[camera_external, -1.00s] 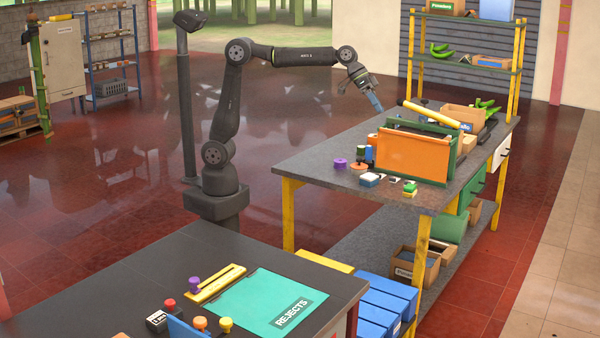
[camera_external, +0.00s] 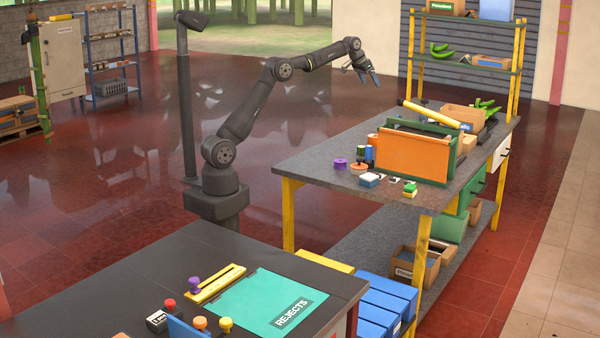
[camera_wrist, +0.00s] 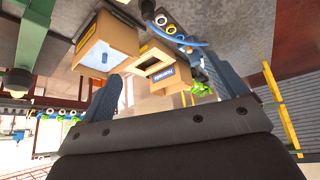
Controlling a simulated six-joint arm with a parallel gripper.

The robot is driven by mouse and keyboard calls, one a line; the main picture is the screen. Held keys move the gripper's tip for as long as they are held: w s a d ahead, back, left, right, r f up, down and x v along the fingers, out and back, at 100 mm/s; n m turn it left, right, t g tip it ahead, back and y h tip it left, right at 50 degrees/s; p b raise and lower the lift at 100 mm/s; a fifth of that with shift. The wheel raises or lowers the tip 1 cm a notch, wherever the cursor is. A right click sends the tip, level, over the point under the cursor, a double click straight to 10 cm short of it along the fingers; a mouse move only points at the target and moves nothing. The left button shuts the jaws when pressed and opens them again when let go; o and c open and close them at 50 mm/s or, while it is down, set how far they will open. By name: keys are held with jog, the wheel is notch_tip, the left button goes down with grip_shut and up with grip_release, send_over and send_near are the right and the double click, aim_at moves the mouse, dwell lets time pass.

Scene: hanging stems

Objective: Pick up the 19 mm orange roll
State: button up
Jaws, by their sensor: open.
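A small flat orange roll (camera_external: 359,166) lies on the grey workbench (camera_external: 300,168) near its left edge in the external view. It is partly in front of a cluster of small coloured pieces and beside a purple roll (camera_external: 340,163). I cannot make out the orange roll in the wrist view. My gripper (camera_external: 370,80) is in the air beyond and well above the bench, clear of everything. In the wrist view its two blue-grey fingers (camera_wrist: 165,88) stand wide apart with nothing between them.
An orange panel in a green frame (camera_external: 412,155) stands upright on the bench, right of the rolls. A yellow bar (camera_external: 433,114) and a cardboard box (camera_external: 463,116) lie behind it. A yellow-post shelf rack (camera_external: 465,65) stands at the back. Cardboard boxes (camera_wrist: 110,42) fill the wrist view's upper middle.

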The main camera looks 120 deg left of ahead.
jog(key=s+a, duration=0.3)
jog(key=s, duration=0.2)
send_near(374, 136)
jog(key=f, duration=0.2)
jog(key=w+f, duration=0.1)
jog(key=shift+a+f+n, duration=0.2)
jog(key=shift+a+n, duration=0.1)
jog(key=shift+a, duration=0.05)
jog(key=shift+g, duration=0.3)
jog(key=shift+a+r+x, duration=0.1)
jog(key=shift+a+x, duration=0.05)
jog(key=shift+x, duration=0.9)
jog(key=shift+a+r+x, duration=0.1)
jog(key=shift+a+x, duration=0.05)
jog(key=shift+x, duration=0.85)
jog(key=shift+a+x, duration=0.2)
jog(key=shift+x, duration=0.85)
jog(key=shift+s, duration=0.1)
jog(key=shift+c, duration=0.4)
jog(key=c, duration=1.1)
